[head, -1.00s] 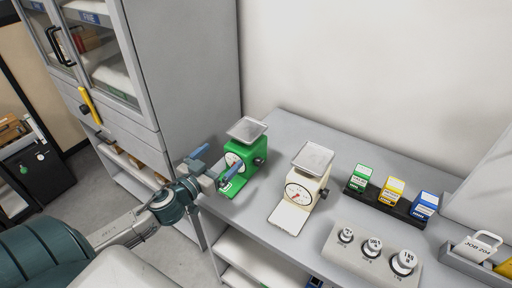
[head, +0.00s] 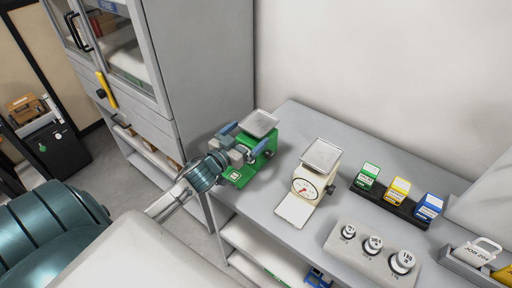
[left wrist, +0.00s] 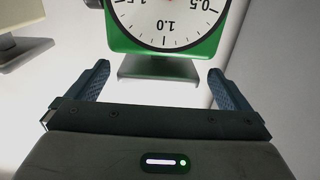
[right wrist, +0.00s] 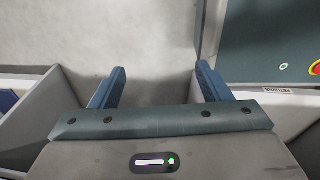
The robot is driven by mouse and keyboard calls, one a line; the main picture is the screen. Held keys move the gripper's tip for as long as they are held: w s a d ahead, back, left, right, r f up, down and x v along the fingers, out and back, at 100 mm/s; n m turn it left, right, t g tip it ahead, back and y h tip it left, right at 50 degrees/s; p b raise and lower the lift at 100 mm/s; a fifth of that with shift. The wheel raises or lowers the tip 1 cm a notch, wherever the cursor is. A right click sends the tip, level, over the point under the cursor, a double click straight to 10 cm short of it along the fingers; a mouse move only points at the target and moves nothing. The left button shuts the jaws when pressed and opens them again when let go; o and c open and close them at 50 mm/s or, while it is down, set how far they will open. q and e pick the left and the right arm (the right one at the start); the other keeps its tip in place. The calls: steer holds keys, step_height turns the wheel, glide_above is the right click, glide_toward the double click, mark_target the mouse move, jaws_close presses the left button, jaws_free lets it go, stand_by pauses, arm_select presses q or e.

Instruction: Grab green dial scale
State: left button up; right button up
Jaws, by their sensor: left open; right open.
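The green dial scale (head: 239,173) stands at the left end of the grey table, with a metal pan (head: 259,123) on top. My left gripper (head: 245,146) is open in front of its body, with the arm covering most of the dial in the head view. In the left wrist view the scale's white dial (left wrist: 165,18) shows upside down, ahead of the two open fingers (left wrist: 160,80); nothing is held between them.
A cream dial scale (head: 318,179) stands just right of the green one. Further right are a rack (head: 388,206) with three small boxes, a block (head: 345,254) with three weights, and a grey tray (head: 462,262). A grey cabinet (head: 205,70) rises behind at left.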

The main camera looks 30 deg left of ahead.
mark_target(256, 126)
arm_select(q)
steer(key=shift+w+r+p, duration=0.3)
steer(key=shift+w+p, duration=0.2)
steer(key=shift+w, duration=0.15)
steer(key=shift+w+d+f, duration=0.1)
steer(key=shift+w+d, duration=0.05)
steer(key=shift+w, duration=0.85)
steer(key=shift+w+d+f, duration=0.1)
steer(key=shift+w, duration=0.85)
steer(key=shift+c, duration=0.4)
